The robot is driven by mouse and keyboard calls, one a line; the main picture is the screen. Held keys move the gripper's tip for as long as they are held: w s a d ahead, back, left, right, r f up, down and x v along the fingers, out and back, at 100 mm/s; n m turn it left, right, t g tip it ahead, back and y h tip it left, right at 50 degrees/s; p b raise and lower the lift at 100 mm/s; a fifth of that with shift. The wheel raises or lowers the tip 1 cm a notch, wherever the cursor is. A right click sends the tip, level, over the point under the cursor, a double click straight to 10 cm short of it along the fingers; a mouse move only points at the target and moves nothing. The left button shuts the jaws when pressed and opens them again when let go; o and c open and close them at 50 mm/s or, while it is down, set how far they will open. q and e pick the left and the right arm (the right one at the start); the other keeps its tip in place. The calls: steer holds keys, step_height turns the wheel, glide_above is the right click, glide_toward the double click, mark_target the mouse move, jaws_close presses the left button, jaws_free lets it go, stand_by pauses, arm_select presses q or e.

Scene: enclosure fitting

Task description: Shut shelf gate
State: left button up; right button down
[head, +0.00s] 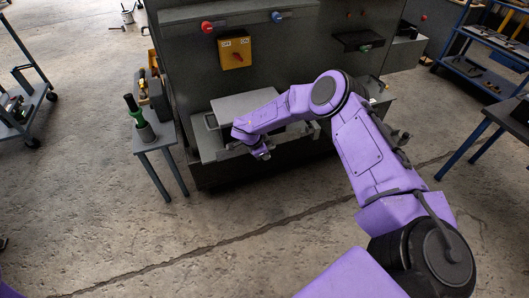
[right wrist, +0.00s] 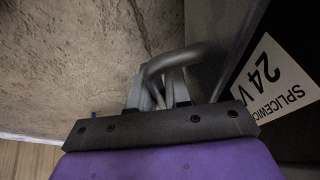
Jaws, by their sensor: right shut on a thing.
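A light grey flat panel (head: 243,104), which looks like the shelf gate, sits low on the front of the dark enclosure (head: 270,60). It stands out from the enclosure's face, and my right forearm hides part of it. My right gripper (head: 262,152) is at the panel's lower front edge. I cannot tell how far the gate stands open. My left gripper is out of view.
A small grey side table (head: 157,138) with a green-topped tool (head: 139,118) stands close to the left of the enclosure. A yellow switch box (head: 235,51) is above the panel. Shelving carts stand at far left and right. The concrete floor in front is clear.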

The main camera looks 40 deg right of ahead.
steer(key=c, duration=1.5)
jaws_free()
steer(key=shift+o, duration=0.2)
steer(key=v, duration=1)
steer(key=shift+r, duration=0.2)
